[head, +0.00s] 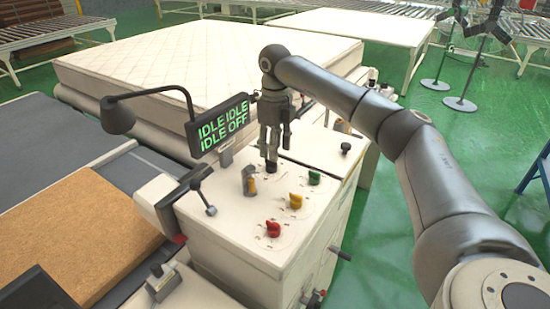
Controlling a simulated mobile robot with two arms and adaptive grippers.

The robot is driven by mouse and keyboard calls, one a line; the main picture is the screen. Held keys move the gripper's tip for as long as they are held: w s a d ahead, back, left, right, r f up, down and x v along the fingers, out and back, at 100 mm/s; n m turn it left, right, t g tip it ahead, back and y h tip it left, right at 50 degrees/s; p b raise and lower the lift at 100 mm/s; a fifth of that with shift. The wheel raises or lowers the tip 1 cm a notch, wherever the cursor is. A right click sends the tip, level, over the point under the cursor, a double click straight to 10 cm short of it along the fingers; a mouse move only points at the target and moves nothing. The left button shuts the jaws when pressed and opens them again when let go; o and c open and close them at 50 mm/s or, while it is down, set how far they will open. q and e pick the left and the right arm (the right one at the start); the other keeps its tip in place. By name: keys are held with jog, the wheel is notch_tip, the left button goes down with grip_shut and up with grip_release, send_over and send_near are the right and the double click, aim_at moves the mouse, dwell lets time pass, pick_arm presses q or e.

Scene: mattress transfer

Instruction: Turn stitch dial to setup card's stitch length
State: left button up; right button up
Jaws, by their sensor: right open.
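My right gripper (274,147) points down over the white control console (232,235), open, with its fingertips just above or around a dark knob (271,167); I cannot tell whether they touch it. Dials with printed scales sit on the console top: a red dial (273,229), a yellow dial (296,200) and a green dial (314,177). Their labels are too small to read, so I cannot tell which is the stitch dial. No setup card can be made out. My left gripper is not in view.
A display (219,124) reads IDLE IDLE, IDLE OFF. A black lamp (118,115) arches beside it. A yellow-grey lever (249,181) stands near the dials. A quilted mattress (200,60) lies behind. A brown board (85,235) is at left.

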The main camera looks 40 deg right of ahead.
aim_at(271, 165)
notch_tip(271, 165, down, 5)
jog(key=shift+w+d+r+p, duration=0.1)
jog(key=shift+d+r+p, duration=0.1)
jog(key=shift+p, duration=0.5)
jog(key=shift+w+f, duration=0.1)
jog(key=shift+f, duration=0.7)
jog(key=shift+a, duration=0.1)
jog(key=c, duration=0.8)
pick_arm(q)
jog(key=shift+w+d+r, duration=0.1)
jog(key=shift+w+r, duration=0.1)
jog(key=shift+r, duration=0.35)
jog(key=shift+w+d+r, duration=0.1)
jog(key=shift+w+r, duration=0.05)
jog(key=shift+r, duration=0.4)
pick_arm(e)
jog(key=shift+c, duration=0.2)
